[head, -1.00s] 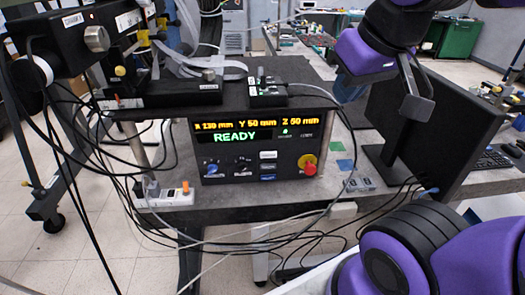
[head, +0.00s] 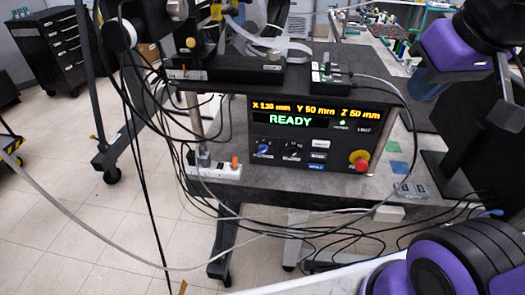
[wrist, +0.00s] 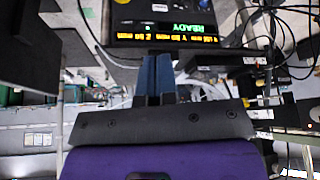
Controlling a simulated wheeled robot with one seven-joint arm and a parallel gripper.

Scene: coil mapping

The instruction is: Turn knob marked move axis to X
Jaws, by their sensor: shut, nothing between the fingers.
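The black control panel (head: 318,135) stands on the table with a lit display reading X 130 mm, Y 50 mm, Z 50 mm and READY. Below the display are a blue-capped knob (head: 263,149) at the left and a black knob (head: 292,149) beside it. Their labels are too small to read, so I cannot tell which is the move axis knob or its setting. The display (wrist: 165,32) shows upside down in the wrist view, with the knobs not visible. My gripper (wrist: 156,62) has blue fingers shut and empty, apart from the panel; part of my arm shows at the head view's right edge.
A red emergency button (head: 359,162) with a yellow surround sits right of the knobs. A power strip (head: 215,170) and loose cables lie left and in front of the panel. A dark monitor (head: 462,140) stands at the right. The floor at front left is mostly clear.

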